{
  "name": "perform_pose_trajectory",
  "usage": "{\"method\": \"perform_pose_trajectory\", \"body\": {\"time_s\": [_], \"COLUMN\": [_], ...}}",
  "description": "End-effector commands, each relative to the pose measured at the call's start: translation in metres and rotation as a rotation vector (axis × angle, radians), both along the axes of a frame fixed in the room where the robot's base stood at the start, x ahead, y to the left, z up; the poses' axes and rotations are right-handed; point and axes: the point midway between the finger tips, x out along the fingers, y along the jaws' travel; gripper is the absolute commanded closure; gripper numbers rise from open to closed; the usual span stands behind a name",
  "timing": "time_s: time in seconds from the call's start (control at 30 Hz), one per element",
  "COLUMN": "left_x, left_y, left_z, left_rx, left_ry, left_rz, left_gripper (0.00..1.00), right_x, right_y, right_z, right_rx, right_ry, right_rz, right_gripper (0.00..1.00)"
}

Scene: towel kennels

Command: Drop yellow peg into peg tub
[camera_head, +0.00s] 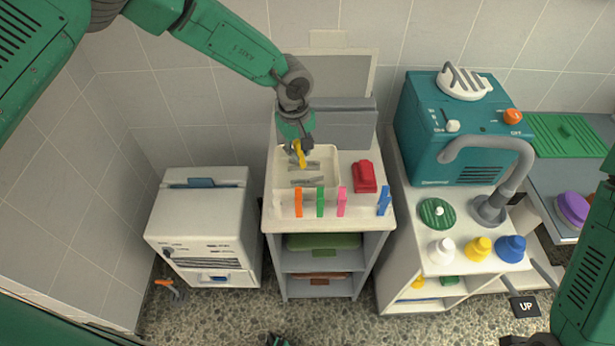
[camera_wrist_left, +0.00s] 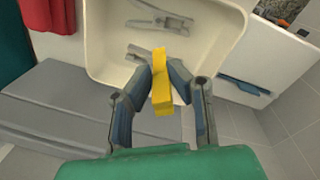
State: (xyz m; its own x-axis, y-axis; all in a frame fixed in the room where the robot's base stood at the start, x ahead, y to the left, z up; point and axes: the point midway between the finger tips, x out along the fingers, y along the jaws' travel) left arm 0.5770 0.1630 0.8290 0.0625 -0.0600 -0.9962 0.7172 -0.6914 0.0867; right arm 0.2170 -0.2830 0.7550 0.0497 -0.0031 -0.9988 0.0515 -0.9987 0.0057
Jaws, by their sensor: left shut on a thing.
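The yellow peg (camera_head: 299,152) is held in my left gripper (camera_head: 299,150), over the cream peg tub (camera_head: 336,160) on the middle cabinet. In the left wrist view the peg (camera_wrist_left: 162,80) is clamped between the two fingertips of the gripper (camera_wrist_left: 160,87). The tub (camera_wrist_left: 104,60) lies beneath and beyond it in that view. Grey clip-shaped pieces (camera_wrist_left: 160,18) lie in the tub. I cannot tell the peg's exact height above the tub floor.
Orange (camera_head: 298,202), green (camera_head: 320,202), pink (camera_head: 341,201) and blue (camera_head: 384,201) pegs stand along the cabinet's front. A red object (camera_head: 364,177) lies right of the tub. A grey raised block (camera_head: 345,130) stands behind. A teal machine (camera_head: 455,125) stands farther right.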

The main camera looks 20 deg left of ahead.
Motion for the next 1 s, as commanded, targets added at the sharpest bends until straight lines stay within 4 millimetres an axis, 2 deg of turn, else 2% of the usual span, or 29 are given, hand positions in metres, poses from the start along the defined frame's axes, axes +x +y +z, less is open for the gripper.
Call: {"method": "perform_pose_trajectory", "body": {"time_s": [0.03, 0.17, 0.47, 0.5, 0.57, 0.87, 1.0], "left_x": [0.0, 0.0, 0.0, 0.0, 0.0, 0.0, 0.0], "left_y": [0.001, 0.001, 0.002, 0.001, 0.001, 0.001, 0.002], "left_z": [-0.011, -0.022, -0.024, -0.024, -0.024, -0.023, -0.014], "left_rx": [0.0, -0.001, -0.001, -0.001, -0.001, -0.001, -0.003], "left_ry": [0.0, 0.0, 0.0, 0.0, 0.0, 0.0, 0.0], "left_rz": [0.0, 0.0, 0.001, 0.0, 0.0, 0.0, 0.0], "left_gripper": [1.0, 1.0, 1.0, 0.82, 0.61, 0.61, 0.61], "right_x": [0.0, 0.0, 0.0, 0.0, 0.0, 0.0, -0.003], "right_y": [0.0, 0.0, 0.0, 0.0, 0.0, 0.0, 0.0], "right_z": [-0.009, -0.017, -0.018, -0.018, -0.018, -0.018, -0.017], "right_rx": [0.0, 0.0, 0.0, 0.0, 0.0, 0.0, 0.0], "right_ry": [0.0, 0.0, 0.0, 0.0, 0.0, 0.0, -0.003], "right_rz": [0.0, 0.0, 0.0, 0.0, 0.0, 0.0, 0.0], "right_gripper": [0.53, 0.53, 0.53, 0.53, 0.53, 0.53, 0.53]}}
